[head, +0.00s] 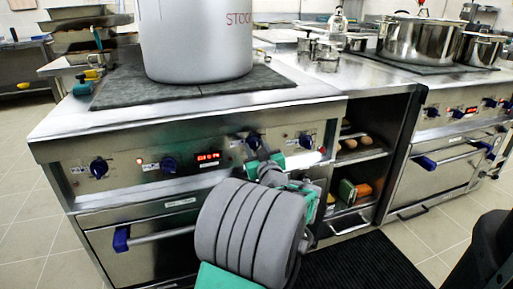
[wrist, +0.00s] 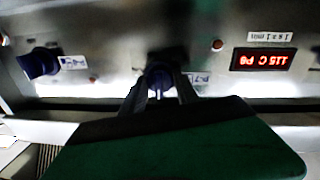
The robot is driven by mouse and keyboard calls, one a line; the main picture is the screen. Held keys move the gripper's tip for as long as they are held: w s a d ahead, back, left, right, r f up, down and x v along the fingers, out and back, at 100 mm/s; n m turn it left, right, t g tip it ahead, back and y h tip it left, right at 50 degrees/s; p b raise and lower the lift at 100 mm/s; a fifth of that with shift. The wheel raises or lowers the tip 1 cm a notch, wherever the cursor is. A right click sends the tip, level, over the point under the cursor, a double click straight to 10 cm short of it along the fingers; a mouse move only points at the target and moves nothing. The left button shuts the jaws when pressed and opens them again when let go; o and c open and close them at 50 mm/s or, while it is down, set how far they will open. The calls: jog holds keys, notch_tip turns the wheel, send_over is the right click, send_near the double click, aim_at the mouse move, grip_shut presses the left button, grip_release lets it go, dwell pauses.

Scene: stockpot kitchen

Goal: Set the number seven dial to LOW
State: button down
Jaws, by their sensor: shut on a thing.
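A blue dial (head: 253,141) sits on the steel front panel of the near stove, to the right of the red display. My gripper (head: 262,160) reaches up to it from below. In the wrist view, which is upside down, my gripper (wrist: 160,92) is shut on this dial (wrist: 159,76), with a finger on each side. A small label beside it (wrist: 197,79) seems to carry a 7, but the rest is too small to read. The fingers partly hide the dial, so I cannot tell its setting.
Another blue dial (head: 305,140) is to the right, and two more are left of the red display (head: 208,157). A large grey stockpot (head: 197,40) stands on the stove top. The oven handle (head: 160,237) runs below. Open shelves (head: 357,154) are at the right.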

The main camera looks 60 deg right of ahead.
jog(key=shift+s+m, duration=0.1)
jog(key=shift+m, duration=0.2)
jog(key=m+p, duration=0.3)
jog(key=m, duration=0.2)
jog(key=shift+r, duration=0.1)
jog(key=m+y+p, duration=0.1)
jog(key=m+p, duration=0.2)
jog(key=m, duration=0.2)
jog(key=shift+r+m+p, duration=0.1)
jog(key=shift+m+p, duration=0.2)
jog(key=shift+p, duration=0.1)
jog(key=m+p, duration=0.4)
jog(key=m, duration=0.1)
jog(key=shift+m+p, duration=0.4)
jog(key=shift+m+t+y+p, duration=0.3)
jog(key=shift+m+p, duration=1.05)
jog(key=shift+m, duration=0.45)
jog(key=shift+f, duration=0.2)
jog(key=c, duration=0.9)
grip_release()
jog(key=shift+r, duration=0.1)
jog(key=shift+s, duration=0.15)
